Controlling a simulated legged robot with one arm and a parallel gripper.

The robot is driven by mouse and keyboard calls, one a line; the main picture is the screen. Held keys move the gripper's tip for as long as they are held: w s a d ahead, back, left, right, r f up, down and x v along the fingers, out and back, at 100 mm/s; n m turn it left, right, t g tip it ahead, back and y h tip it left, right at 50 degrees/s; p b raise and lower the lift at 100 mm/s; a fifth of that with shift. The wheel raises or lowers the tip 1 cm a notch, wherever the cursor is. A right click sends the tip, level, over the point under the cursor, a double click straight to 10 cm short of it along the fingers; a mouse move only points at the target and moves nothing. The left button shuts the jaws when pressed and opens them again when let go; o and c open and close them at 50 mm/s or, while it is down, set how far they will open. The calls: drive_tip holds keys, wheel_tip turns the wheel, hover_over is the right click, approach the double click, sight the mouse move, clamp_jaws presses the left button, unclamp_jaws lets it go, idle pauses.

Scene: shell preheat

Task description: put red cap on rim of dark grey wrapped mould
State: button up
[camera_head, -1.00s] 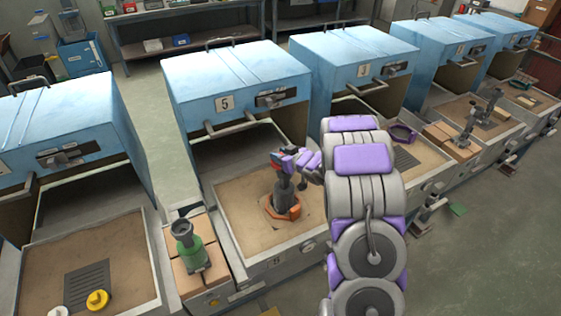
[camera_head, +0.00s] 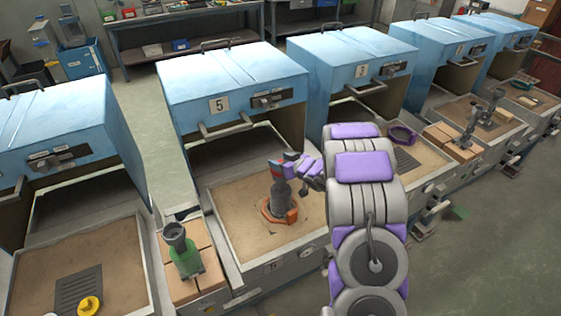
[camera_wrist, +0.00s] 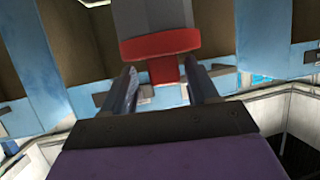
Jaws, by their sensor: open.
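The dark grey wrapped mould (camera_head: 281,193) stands upright in an orange ring-shaped base (camera_head: 279,210) on the sandy tray of oven 5. The red cap (camera_head: 277,172) is at the mould's top, partly hidden by my fingers. In the wrist view the red cap (camera_wrist: 160,44) lies against the end of the grey mould (camera_wrist: 150,14), with its narrow red stem pointing toward my palm. My gripper (camera_head: 288,164) is open at the mould's top. Its fingers (camera_wrist: 162,78) stand on either side of the stem, with visible gaps. The far side of the rim is hidden.
A green mould with a grey funnel top (camera_head: 185,252) stands on bricks left of the tray. A yellow round piece (camera_head: 90,306) lies in the left tray. A purple ring (camera_head: 402,135) is in the tray to the right. The blue oven 5 hood (camera_head: 230,90) rises behind.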

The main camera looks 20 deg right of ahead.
drive_tip(key=shift+s+d+r, duration=0.1)
drive_tip(key=shift+s+d, duration=0.1)
drive_tip(key=shift+d, duration=0.1)
drive_tip(key=s+r+m+g+h+p, duration=0.1)
drive_tip(key=s+r+g+h, duration=0.25)
drive_tip(key=s+r, duration=0.55)
drive_tip(key=s+r+m+g+h+p, duration=0.1)
drive_tip(key=s+r+m+g+h, duration=0.25)
drive_tip(key=s, duration=0.85)
drive_tip(key=s+a+r+g+y, duration=0.1)
drive_tip(key=s+a+g, duration=0.1)
drive_tip(key=s+a, duration=0.4)
drive_tip(key=s+a+r+n+g+y, duration=0.1)
drive_tip(key=s+a+r+g, duration=0.1)
drive_tip(key=s+a, duration=0.5)
drive_tip(key=s+a+r+n+g+y, duration=0.1)
drive_tip(key=s+a, duration=0.6)
drive_tip(key=s, duration=0.8)
drive_tip(key=g+y, duration=0.1)
drive_tip(key=g, duration=0.1)
drive_tip(key=shift+s+a+r+g, duration=0.15)
drive_tip(key=shift+s+r+g, duration=0.25)
